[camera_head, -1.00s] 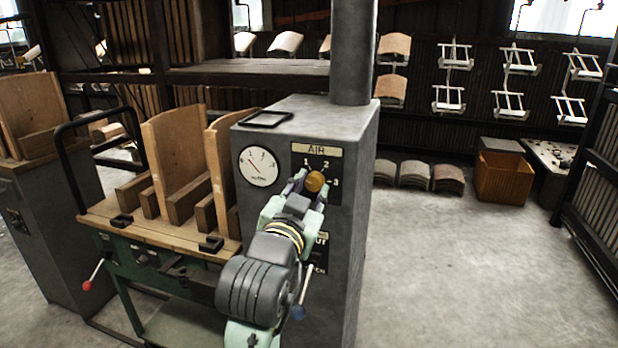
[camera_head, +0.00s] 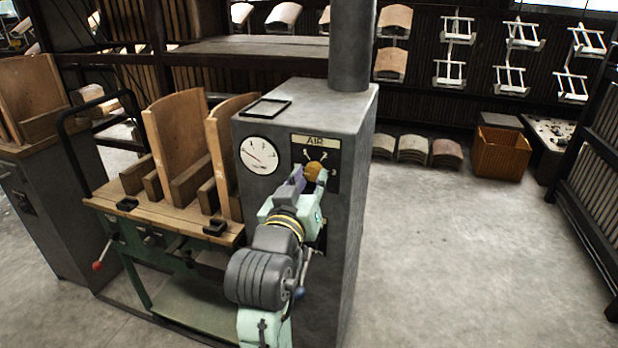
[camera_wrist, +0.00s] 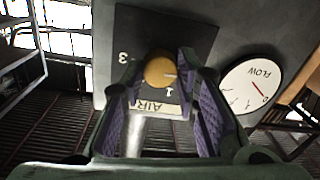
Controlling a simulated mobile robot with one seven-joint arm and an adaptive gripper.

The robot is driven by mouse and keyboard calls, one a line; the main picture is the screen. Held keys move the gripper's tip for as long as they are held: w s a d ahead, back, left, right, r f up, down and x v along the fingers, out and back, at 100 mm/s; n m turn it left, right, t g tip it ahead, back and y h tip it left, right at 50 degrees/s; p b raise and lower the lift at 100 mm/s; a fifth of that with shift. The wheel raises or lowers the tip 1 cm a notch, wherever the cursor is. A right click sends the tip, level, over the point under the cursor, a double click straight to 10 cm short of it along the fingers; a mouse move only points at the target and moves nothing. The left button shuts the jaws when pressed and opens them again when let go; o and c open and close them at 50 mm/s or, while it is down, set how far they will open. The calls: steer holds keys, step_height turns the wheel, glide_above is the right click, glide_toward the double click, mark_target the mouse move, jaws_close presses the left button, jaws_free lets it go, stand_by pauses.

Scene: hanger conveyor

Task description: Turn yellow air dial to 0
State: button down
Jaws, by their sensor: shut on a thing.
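The yellow dial (camera_head: 314,171) is a round knob on the dark AIR panel (camera_head: 301,156), on the front of a grey cabinet (camera_head: 283,180). In the wrist view the dial (camera_wrist: 158,70) shows a pale mark on its right side, and the digits 3 and 1 show on the panel around it. My gripper (camera_head: 306,179) is at the panel, its purple-padded fingers on either side of the dial and shut on it. In the wrist view the fingers (camera_wrist: 160,95) flank the dial. The digit 0 cannot be seen.
A white round flow gauge (camera_head: 259,155) is left of the dial; it also shows in the wrist view (camera_wrist: 252,84). A wooden-topped green bench (camera_head: 170,216) with upright boards stands left of the cabinet. The floor (camera_head: 460,260) to the right is clear.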

steer(key=c, duration=1.2)
jaws_free()
steer(key=shift+c, duration=0.2)
step_height(320, 180, up, 10)
